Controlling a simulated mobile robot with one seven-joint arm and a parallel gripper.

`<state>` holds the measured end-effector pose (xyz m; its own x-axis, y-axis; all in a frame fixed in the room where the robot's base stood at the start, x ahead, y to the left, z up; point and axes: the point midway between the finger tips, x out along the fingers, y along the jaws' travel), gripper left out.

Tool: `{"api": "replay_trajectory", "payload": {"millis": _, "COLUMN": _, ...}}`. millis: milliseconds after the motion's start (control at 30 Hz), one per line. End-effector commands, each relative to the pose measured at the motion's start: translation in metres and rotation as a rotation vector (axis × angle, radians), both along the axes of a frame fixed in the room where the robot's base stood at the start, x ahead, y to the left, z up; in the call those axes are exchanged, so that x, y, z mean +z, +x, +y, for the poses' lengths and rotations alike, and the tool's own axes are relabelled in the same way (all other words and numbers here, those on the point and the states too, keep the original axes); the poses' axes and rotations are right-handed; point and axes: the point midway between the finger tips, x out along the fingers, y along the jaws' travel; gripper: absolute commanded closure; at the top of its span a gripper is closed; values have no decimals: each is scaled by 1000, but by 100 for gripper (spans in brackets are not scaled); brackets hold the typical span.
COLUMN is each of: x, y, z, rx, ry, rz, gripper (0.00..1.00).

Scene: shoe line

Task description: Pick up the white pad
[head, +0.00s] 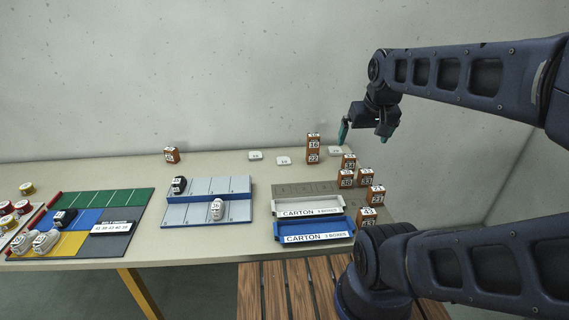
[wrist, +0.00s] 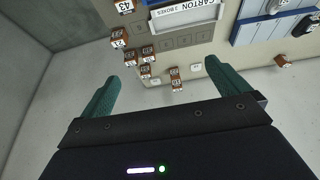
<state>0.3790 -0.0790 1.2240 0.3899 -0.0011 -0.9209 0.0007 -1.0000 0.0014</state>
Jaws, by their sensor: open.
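Three small white pads lie along the back of the table in the head view: one at the left (head: 255,156), one in the middle (head: 283,161) and one at the right (head: 335,151). Their markings are too small to read. In the wrist view one pad (wrist: 155,82) shows between the fingers and another (wrist: 196,67) beside the right fingertip; the third is not clearly visible. My gripper (head: 366,133) is open and empty, above and to the right of the right pad. Its two green fingers also show apart in the wrist view (wrist: 163,72).
A stack of orange boxes (head: 313,148) stands between the middle and right pads. Several more boxes (head: 376,195) stand along the right edge. White (head: 310,207) and blue (head: 314,231) carton trays lie in front. A blue-grey rack (head: 209,201) holds shoes. The back wall is close.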

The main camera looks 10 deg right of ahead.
Motion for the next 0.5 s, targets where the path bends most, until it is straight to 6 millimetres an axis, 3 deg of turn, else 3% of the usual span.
{"api": "replay_trajectory", "payload": {"millis": 33, "x": 0, "y": 0, "z": 0, "rx": 0, "ry": 0, "rz": 0, "gripper": 0}}
{"api": "replay_trajectory", "payload": {"millis": 100, "x": 0, "y": 0, "z": 0, "rx": 0, "ry": 0, "rz": 0, "gripper": 9}}
{"api": "replay_trajectory", "payload": {"millis": 367, "x": 0, "y": 0, "z": 0, "rx": 1, "ry": 0, "rz": 0, "gripper": 9}}
{"api": "replay_trajectory", "payload": {"millis": 500, "x": 4, "y": 9, "z": 1, "rx": 24, "ry": -15, "rz": 11, "gripper": 9}}
